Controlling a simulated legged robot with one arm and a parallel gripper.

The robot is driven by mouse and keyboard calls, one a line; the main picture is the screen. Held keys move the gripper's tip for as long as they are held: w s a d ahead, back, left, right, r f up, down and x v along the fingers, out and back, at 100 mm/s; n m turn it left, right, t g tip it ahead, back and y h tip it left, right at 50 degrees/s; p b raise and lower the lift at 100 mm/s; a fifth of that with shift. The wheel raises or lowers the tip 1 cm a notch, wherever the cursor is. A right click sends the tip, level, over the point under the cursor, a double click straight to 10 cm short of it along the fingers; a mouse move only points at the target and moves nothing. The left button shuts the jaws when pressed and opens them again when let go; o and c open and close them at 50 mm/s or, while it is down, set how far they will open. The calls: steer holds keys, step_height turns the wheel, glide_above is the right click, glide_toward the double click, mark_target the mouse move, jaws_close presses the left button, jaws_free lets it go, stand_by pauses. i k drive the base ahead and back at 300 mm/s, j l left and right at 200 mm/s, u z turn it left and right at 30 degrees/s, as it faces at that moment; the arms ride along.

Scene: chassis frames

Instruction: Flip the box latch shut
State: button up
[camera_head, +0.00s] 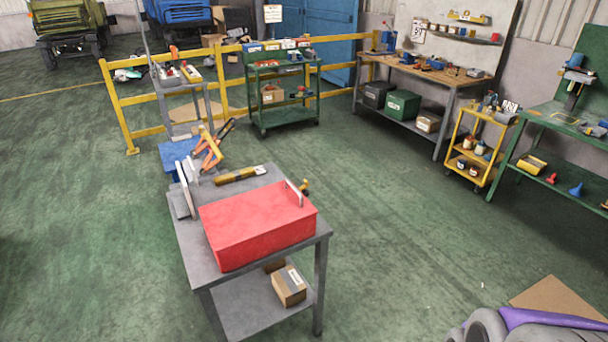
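A red box (258,226) sits near the front of a grey metal table (205,268). Its flat red top faces up. A thin light-grey upright piece (293,193) stands at the box's far right edge and looks like the latch, raised from the box. A small yellow piece (304,186) shows just behind it. My gripper is not in view. A grey and purple rounded part at the bottom right looks like part of my own body, well apart from the box.
Behind the box, the table holds a grey upright plate (185,190), a yellow-and-black tool (238,175) and orange-handled tools (208,150). A cardboard box (289,286) lies on the lower shelf. Yellow railing and workbenches stand farther back.

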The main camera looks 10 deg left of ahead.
mark_target(305, 192)
steer(key=i+l+u, duration=0.2)
steer(key=i+u, duration=0.2)
steer(key=i+l+u, duration=0.45)
steer(key=i, duration=0.15)
steer(key=i+l+u, duration=0.1)
steer(key=i+l, duration=1.05)
steer(key=l, duration=0.15)
